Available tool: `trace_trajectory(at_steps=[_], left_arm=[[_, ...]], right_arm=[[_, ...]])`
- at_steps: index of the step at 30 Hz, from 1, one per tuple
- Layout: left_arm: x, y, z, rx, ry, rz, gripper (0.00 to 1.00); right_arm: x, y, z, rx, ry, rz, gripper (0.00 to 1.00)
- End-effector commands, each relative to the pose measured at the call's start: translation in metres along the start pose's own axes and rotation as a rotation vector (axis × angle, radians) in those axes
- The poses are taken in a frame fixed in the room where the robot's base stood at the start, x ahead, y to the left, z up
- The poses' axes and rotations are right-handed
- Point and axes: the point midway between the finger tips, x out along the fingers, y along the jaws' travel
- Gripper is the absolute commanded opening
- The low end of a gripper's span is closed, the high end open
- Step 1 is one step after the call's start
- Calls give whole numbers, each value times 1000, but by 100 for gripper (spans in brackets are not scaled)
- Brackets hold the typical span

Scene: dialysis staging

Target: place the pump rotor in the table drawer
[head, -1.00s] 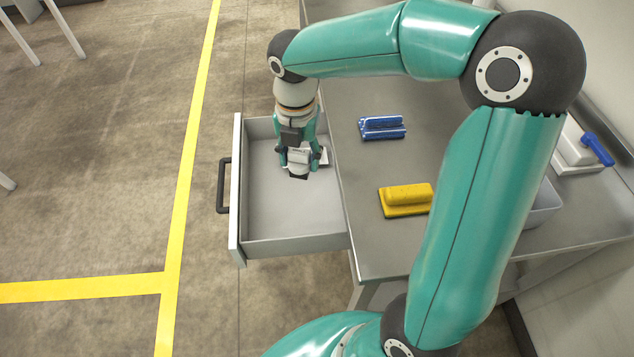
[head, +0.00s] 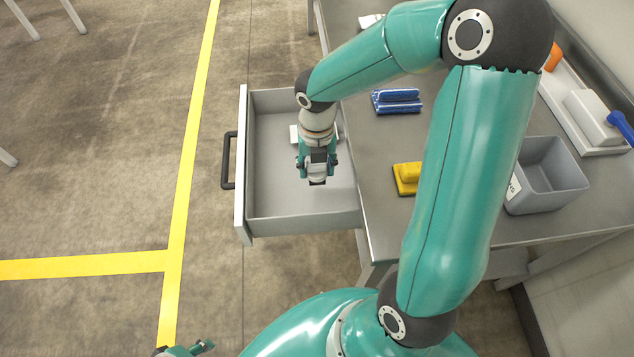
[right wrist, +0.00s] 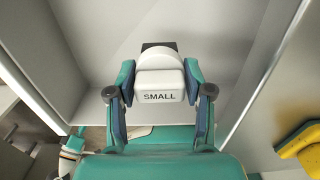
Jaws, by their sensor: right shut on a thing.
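The table drawer (head: 304,224) is pulled open at the left side of the grey table. My right gripper (head: 317,174) points down over the inside of the drawer. In the right wrist view my right gripper (right wrist: 159,88) is shut on a pale block marked SMALL, with a dark end, which I take to be the pump rotor (right wrist: 158,78). In the head view the pump rotor (head: 317,180) is small between the fingers; I cannot tell whether it touches the drawer floor. My left gripper (head: 185,349) shows only partly at the bottom edge.
On the table are a blue ribbed thing (head: 397,101), a yellow block (head: 408,178) partly behind my arm, a grey bin (head: 548,180) and a white tray (head: 602,148). The drawer's near part is clear.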

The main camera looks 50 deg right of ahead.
Motion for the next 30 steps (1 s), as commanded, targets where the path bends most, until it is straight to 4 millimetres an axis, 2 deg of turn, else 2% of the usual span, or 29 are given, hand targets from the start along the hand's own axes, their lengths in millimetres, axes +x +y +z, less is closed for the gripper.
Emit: trace_trajectory(at_steps=[1, 10, 16, 28, 29, 30], left_arm=[[3, -1, 0, 0, 0, 0, 40], [8, -3, 0, 0, 0, 0, 40], [16, -6, 0, 0, 0, 0, 40], [17, -6, 0, 0, 0, 0, 40], [17, -6, 0, 0, 0, 0, 40], [16, -6, 0, 0, 0, 0, 40]], right_arm=[[11, 0, 0, 1, 2, 0, 13], [33, -1, 0, 2, 0, 0, 13], [62, -1, 0, 3, 2, -1, 13], [68, -1, 0, 3, -1, 1, 13], [68, -1, 0, 3, 0, 1, 53], [68, -1, 0, 3, -1, 1, 59]])
